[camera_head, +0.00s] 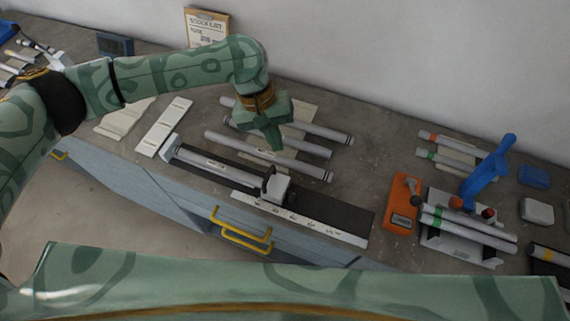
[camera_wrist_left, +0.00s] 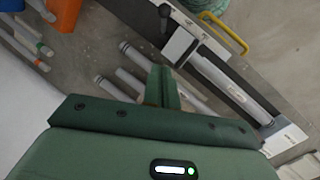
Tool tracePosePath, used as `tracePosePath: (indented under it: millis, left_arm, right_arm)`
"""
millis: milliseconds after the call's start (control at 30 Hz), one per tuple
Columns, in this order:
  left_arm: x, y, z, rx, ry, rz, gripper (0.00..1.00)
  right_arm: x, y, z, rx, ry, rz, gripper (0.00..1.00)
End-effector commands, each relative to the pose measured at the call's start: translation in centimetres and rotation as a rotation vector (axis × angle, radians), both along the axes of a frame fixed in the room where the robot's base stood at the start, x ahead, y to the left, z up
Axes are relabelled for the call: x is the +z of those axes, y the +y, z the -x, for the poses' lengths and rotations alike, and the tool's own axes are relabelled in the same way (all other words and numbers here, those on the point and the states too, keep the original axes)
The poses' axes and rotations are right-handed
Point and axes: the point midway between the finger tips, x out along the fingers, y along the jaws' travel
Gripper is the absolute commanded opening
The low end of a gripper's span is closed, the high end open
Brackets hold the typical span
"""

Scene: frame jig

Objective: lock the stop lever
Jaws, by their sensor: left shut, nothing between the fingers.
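The stop block (camera_head: 276,187) is a pale grey block on a dark rail jig (camera_head: 335,212) with a white scale strip along its front. A small dark stop lever (camera_head: 269,173) stands up at the block. In the left wrist view the lever (camera_wrist_left: 164,17) shows as a dark stick with a rounded knob beside the stop block (camera_wrist_left: 177,46). A grey tube (camera_head: 215,166) lies in the jig, left of the block. My left gripper (camera_head: 276,146) is shut and empty, pointing down above the loose tubes behind the jig, apart from the lever. My right gripper is out of view.
Several loose grey tubes (camera_head: 300,170) lie behind the jig. An orange block (camera_head: 403,202) with a small handle stands to the right, near a blue upright lever (camera_head: 488,172) on a fixture holding tubes. Yellow drawer handles (camera_head: 240,237) stick out at the bench front.

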Motion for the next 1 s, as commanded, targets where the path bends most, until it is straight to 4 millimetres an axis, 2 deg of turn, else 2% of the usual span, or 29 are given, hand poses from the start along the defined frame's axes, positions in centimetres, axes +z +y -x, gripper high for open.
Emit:
tracePosePath:
  millis: [400,500,733,1000]
  left_arm:
    - [-7.9,-2.4,1.7,-0.005,0.001,0.002,0.0]
    - [-9.4,-2.9,2.3,-0.008,0.0,0.003,0.0]
    - [-10.6,-3.4,4.7,-0.008,-0.001,0.002,0.0]
    - [-11.0,-3.5,5.2,-0.007,-0.003,0.002,0.0]
  right_arm:
    - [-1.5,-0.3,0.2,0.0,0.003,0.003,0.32]
    - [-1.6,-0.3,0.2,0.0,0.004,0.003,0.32]
    - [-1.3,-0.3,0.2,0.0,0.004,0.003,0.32]
    - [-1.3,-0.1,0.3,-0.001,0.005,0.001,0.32]
